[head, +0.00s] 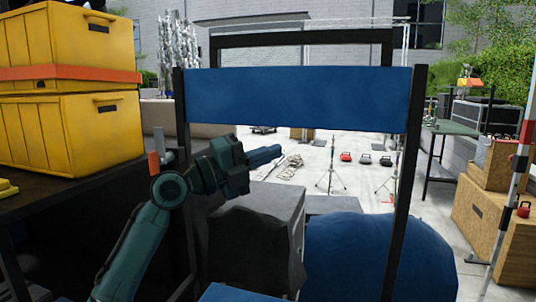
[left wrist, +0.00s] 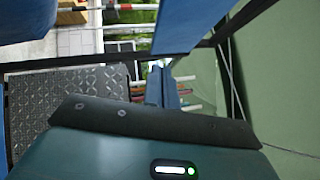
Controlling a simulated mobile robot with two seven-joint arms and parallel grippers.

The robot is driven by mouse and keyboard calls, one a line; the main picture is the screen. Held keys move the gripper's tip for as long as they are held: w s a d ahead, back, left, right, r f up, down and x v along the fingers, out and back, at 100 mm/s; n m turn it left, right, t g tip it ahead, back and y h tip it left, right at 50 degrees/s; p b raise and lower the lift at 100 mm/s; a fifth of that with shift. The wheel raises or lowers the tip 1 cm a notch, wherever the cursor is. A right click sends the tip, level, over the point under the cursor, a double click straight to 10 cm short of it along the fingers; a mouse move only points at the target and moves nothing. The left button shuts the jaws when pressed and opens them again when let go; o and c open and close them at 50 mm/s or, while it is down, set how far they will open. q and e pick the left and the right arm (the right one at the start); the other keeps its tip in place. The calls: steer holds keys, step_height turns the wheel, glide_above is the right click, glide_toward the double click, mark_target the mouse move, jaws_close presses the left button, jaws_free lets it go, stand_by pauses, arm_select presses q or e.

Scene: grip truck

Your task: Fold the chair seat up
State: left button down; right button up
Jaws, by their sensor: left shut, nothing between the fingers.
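The chair has a black frame (head: 415,130) and a blue cloth backrest (head: 297,97) across the middle of the head view. A blue cloth edge (head: 242,293), which looks like the seat, shows at the bottom; most of it is cut off. My left gripper (head: 268,155) is shut and empty, below the backrest and between the two uprights, above the seat's level. Its fingers point right. In the left wrist view, the shut fingers (left wrist: 162,88) show beside a blue cloth panel (left wrist: 188,24). My right gripper is out of view.
Yellow crates (head: 75,130) stand on a dark shelf at left. Beyond the chair are a grey box (head: 270,205) and a large blue rounded bundle (head: 375,255). Wooden boxes (head: 505,220) stand at right. Open pale floor lies farther back, with light stands.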

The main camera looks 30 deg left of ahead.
arm_select(q)
steer(key=shift+s, duration=0.1)
stand_by(0.3)
